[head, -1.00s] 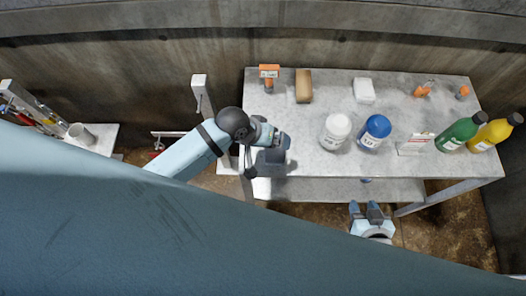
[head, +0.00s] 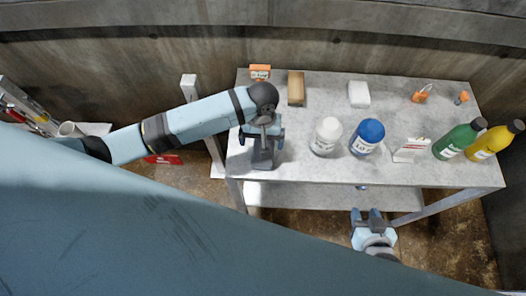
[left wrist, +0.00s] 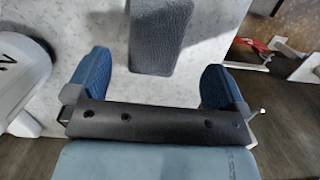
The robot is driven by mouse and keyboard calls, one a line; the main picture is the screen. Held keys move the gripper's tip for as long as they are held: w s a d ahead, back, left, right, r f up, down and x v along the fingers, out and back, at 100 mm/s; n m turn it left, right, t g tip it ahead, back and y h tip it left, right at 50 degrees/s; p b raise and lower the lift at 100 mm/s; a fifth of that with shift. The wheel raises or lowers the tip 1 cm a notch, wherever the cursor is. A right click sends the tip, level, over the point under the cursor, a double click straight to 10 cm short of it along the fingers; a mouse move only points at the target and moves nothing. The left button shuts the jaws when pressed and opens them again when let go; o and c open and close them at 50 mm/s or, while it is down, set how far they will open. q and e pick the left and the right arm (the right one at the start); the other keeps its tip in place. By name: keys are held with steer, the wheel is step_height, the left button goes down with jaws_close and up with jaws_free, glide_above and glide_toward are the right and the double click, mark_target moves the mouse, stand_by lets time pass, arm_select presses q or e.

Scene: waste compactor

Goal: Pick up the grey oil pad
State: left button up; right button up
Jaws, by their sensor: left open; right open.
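The grey oil pad (left wrist: 158,38) is a dark, textured strip lying on the pale tabletop. In the left wrist view it lies ahead of and roughly between the two blue fingertips, a little apart from them. In the head view my left gripper (head: 262,140) is over the left front part of the table, and the pad (head: 263,162) shows just in front of it, partly covered. The left gripper (left wrist: 156,85) is open with nothing between its fingers. My right gripper (head: 367,216) is open and empty, low in front of the table.
The table (head: 400,90) holds a white bottle (head: 326,137), a blue bottle (head: 367,138), a small sign (head: 410,149), and green (head: 458,139) and yellow (head: 494,142) bottles. A brown block (head: 296,88), a white block (head: 359,94) and orange items stand behind. A white post (head: 190,90) is at left.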

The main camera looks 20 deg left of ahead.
arm_select(q)
steer(key=shift+s+d+f, duration=0.15)
steer(key=shift+s+f, duration=0.05)
steer(key=shift+f, duration=1.2)
steer(key=shift+s+d+f, duration=0.15)
steer(key=shift+f, duration=1.25)
steer(key=c, duration=1)
